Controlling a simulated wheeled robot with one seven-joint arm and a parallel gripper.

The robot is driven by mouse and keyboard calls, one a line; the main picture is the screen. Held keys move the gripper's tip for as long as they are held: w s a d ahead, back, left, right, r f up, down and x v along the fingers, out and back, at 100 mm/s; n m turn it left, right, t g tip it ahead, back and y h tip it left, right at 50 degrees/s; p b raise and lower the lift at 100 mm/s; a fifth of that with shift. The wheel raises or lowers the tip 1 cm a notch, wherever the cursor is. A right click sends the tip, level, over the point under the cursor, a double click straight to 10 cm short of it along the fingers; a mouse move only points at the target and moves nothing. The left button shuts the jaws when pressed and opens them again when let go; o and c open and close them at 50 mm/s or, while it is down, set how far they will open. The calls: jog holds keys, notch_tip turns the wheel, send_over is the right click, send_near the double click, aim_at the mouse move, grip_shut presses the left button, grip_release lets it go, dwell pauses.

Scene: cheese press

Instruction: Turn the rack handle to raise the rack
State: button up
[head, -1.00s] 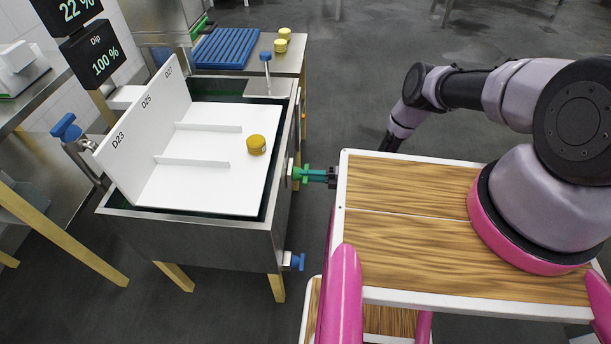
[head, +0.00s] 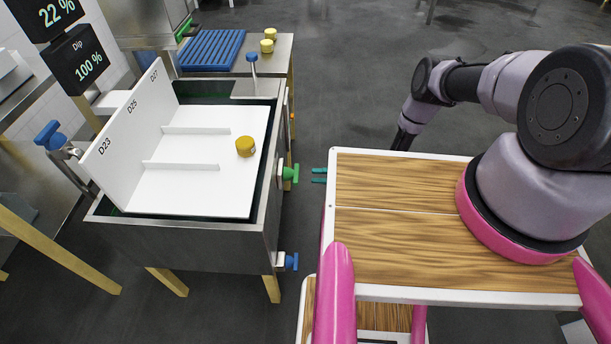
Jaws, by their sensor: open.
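The white rack (head: 200,180) lies in the steel tank (head: 180,236), with its upright back panel labelled D23, D25 and D27. A yellow round piece (head: 245,146) sits on it. A green handle (head: 291,173) is on the tank's right wall. Blue handles show at the tank's left (head: 49,135), at its back edge (head: 252,58) and low on its right side (head: 291,262). No label tells which is the rack handle. My gripper (head: 319,175) is open and empty, its teal fingertips just right of the green handle and apart from it. The rest of the gripper is hidden behind my wooden top.
A table (head: 270,62) behind the tank holds a blue slatted tray (head: 212,49) and yellow round pieces (head: 267,46). A sign (head: 80,61) reads Dip 100 %. Dark floor (head: 325,105) is free right of the tank.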

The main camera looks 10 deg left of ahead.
jog(key=shift+w+d, duration=0.1)
jog(key=shift+d, duration=1.2)
